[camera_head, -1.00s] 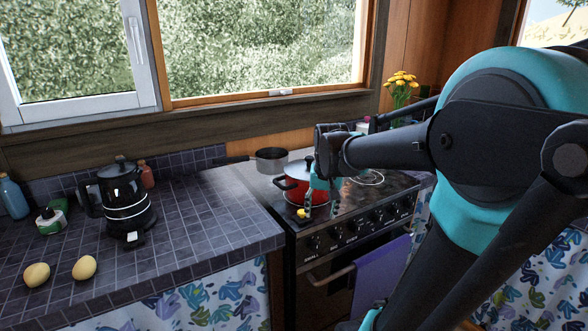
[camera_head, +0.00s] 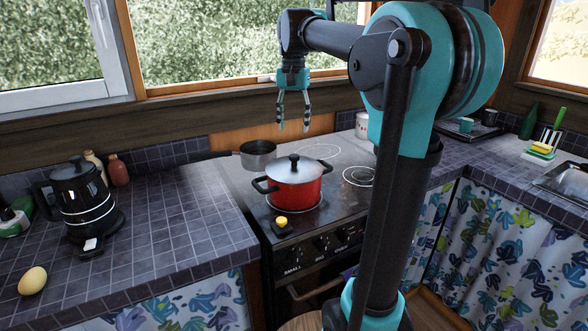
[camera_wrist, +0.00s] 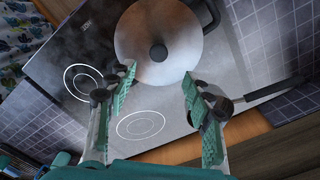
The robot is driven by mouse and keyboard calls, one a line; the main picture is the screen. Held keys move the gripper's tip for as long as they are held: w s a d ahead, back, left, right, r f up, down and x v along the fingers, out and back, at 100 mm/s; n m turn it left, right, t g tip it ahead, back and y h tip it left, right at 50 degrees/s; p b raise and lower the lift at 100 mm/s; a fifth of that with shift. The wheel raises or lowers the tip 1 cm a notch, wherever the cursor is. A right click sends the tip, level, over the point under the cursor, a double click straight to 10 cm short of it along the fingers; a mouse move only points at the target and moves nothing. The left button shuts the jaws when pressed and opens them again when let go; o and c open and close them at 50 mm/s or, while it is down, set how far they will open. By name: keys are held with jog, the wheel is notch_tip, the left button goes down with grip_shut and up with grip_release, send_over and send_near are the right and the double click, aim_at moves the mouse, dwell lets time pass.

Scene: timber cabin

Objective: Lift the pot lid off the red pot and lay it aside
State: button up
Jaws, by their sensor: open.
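The red pot (camera_head: 297,195) stands on the front left of the stove top. The pot lid (camera_head: 294,169), grey metal with a dark knob, sits on it. My gripper (camera_head: 294,128) hangs above the lid, fingers pointing down, open and empty, with a clear gap to the knob. In the wrist view the lid (camera_wrist: 185,30) is a large disc at the top. The knob is just beyond my open fingertips (camera_wrist: 158,72), roughly centred between them. The red pot wall is hidden under the lid there.
A grey saucepan (camera_head: 258,155) stands close behind the pot, its handle toward the left. A small yellow-topped object (camera_head: 281,222) is at the stove's front edge. The tiled counter (camera_head: 190,220) left of the stove has free room beside a black kettle (camera_head: 82,195).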

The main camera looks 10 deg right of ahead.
aim_at(294, 155)
notch_tip(294, 155, down, 12)
jog(key=shift+d+r, duration=0.1)
jog(key=shift+d, duration=0.05)
dwell(0.4)
grip_shut()
